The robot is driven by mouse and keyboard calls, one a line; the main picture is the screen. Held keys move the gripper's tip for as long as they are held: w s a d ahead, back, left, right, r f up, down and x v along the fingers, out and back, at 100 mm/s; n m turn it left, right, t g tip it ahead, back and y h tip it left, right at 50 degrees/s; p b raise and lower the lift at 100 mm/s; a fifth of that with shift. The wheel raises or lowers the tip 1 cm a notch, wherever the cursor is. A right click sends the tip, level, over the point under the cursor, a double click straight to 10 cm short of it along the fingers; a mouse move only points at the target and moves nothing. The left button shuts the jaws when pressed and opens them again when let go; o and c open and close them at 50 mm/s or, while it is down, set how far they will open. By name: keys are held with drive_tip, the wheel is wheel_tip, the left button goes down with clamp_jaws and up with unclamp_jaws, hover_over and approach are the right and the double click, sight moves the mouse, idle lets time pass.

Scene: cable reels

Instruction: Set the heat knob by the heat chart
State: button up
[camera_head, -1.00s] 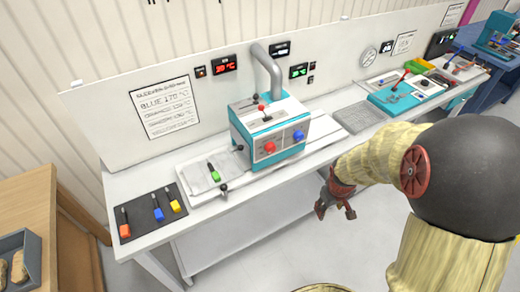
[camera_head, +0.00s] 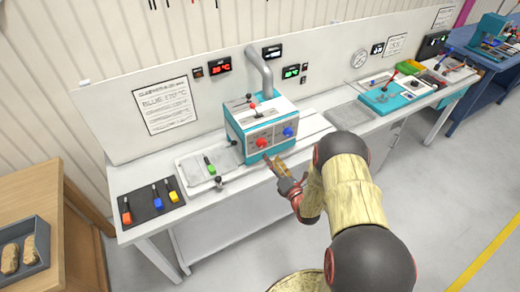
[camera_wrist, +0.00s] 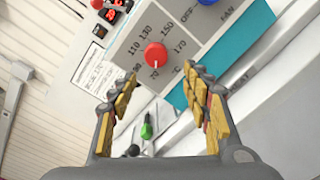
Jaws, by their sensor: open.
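The heat knob is a red round knob (camera_head: 262,143) on the front of the white and teal machine (camera_head: 240,142). In the wrist view the red knob (camera_wrist: 156,54) sits inside a ring of numbers including 70, 90, 110, 130, 150 and 170. A pale mark on its lower edge appears to face 70. The heat chart (camera_head: 167,106) hangs on the back panel; its legible line reads BLUE 170 °C, the others are too small. My gripper (camera_head: 276,165) is open and empty, in front of the machine. In the wrist view its fingers (camera_wrist: 162,82) spread below the knob, apart from it.
A blue knob (camera_head: 288,132) sits right of the red one. A dark mat (camera_head: 145,213) holds orange, blue and yellow tools. A red display (camera_head: 220,67) and a green display (camera_head: 291,71) are on the panel.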

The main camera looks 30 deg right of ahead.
sight(263, 146)
drive_tip(key=shift+n, duration=0.6)
drive_tip(key=w, duration=0.8)
drive_tip(key=shift+d+r+p, duration=0.1)
drive_tip(key=shift+r+p, duration=0.2)
drive_tip(key=shift+p, duration=0.05)
drive_tip(key=shift+s, duration=0.1)
drive_tip(key=shift+c, duration=0.6)
drive_tip(key=c, duration=1)
